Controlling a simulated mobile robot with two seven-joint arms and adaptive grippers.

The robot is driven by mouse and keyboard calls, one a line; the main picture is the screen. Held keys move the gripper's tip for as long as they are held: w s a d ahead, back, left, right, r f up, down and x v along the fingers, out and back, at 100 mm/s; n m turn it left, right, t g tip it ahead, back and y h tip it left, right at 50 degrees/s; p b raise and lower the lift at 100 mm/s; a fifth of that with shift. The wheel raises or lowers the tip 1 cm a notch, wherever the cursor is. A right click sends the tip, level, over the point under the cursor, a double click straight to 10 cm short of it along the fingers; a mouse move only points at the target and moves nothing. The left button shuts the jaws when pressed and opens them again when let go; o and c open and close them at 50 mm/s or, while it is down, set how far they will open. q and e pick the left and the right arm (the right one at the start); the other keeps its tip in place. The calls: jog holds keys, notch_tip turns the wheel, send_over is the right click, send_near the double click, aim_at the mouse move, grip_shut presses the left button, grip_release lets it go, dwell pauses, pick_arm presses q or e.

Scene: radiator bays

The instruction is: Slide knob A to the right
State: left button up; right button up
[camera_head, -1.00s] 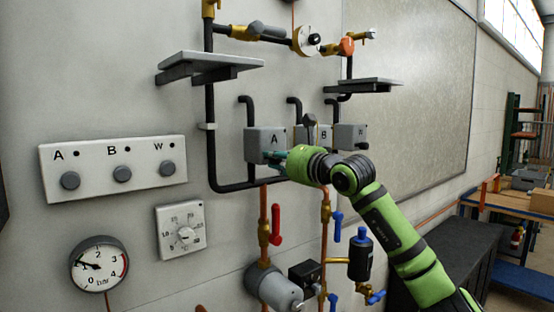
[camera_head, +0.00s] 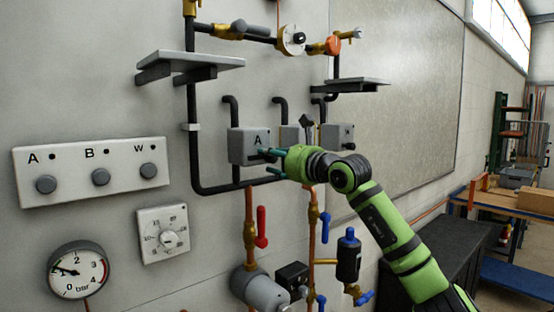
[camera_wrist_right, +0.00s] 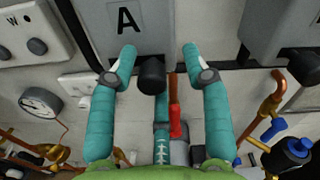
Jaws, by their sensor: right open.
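The grey box marked A (camera_head: 240,145) is on the wall, on the black pipework. In the right wrist view, the box (camera_wrist_right: 150,25) carries a black round knob (camera_wrist_right: 151,74) below its letter. My right gripper (camera_wrist_right: 159,52) is open, with one teal finger on each side of this knob; gaps show on both sides, and I see no finger pressing on it. In the head view, the right gripper (camera_head: 266,162) is at the lower right of box A and largely covers the knob. My left gripper is not in view.
Boxes B (camera_head: 290,137) and W (camera_head: 337,137) hang close to the right. A panel (camera_head: 90,173) with round grey knobs A, B and W is at left. Below are a red lever (camera_head: 262,228) and a pressure gauge (camera_head: 78,269). A shelf (camera_head: 190,62) juts out above.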

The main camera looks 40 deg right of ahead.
jog(key=shift+s, duration=0.5)
jog(key=s+d, duration=0.1)
jog(key=s, duration=1)
jog(key=shift+d, duration=0.1)
